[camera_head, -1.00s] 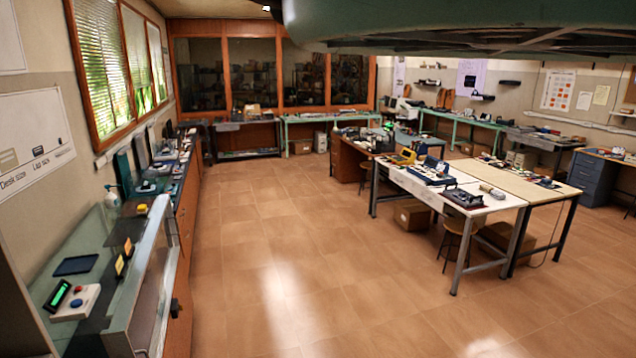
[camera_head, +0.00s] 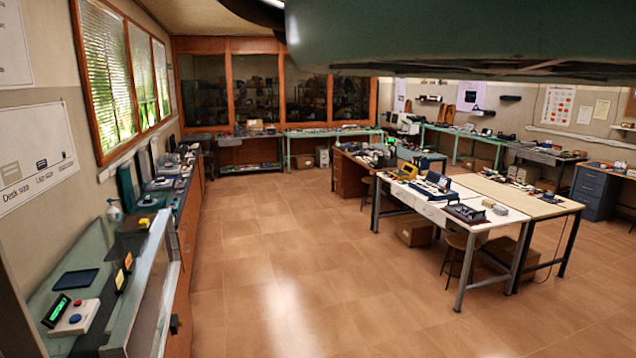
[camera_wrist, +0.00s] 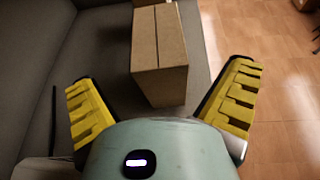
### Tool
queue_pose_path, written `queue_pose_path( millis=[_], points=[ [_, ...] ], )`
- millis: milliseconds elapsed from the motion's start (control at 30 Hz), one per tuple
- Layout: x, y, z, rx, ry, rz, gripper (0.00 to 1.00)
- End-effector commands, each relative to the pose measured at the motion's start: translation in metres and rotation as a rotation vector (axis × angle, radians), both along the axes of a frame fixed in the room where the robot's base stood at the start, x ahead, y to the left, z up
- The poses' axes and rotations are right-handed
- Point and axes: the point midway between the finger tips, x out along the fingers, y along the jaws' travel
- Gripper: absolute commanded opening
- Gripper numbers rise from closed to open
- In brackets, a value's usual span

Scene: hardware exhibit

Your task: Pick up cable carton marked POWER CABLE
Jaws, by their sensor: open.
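A plain brown cardboard carton (camera_wrist: 160,88) stands on a dark grey surface (camera_wrist: 105,60) in the wrist view. A seam runs along its upper face, and no marking can be read on the sides that show. My gripper (camera_wrist: 162,76) is open and empty, with one yellow ridged finger on each side of the picture. The carton appears between and beyond the fingers, with a gap on both sides. I cannot make out this carton or my gripper in the head view.
Tiled floor (camera_head: 270,260) is clear in the middle. A worktable (camera_head: 525,200) with devices stands right, brown boxes (camera_head: 415,232) beneath it. A glass-fronted display counter (camera_head: 150,285) runs along the left. In the wrist view, floor (camera_wrist: 280,100) lies right of the grey surface.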

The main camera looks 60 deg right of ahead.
Motion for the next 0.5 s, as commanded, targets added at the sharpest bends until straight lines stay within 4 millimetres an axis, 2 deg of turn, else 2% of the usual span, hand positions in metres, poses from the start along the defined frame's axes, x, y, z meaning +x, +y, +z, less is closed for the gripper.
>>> queue_pose_path(
  millis=[167,500],
  points=[
    [0.011,-0.007,0.001,0.002,0.005,-0.002,1.0],
    [0.03,-0.019,-0.013,0.001,0.003,-0.001,1.0]
  ],
)
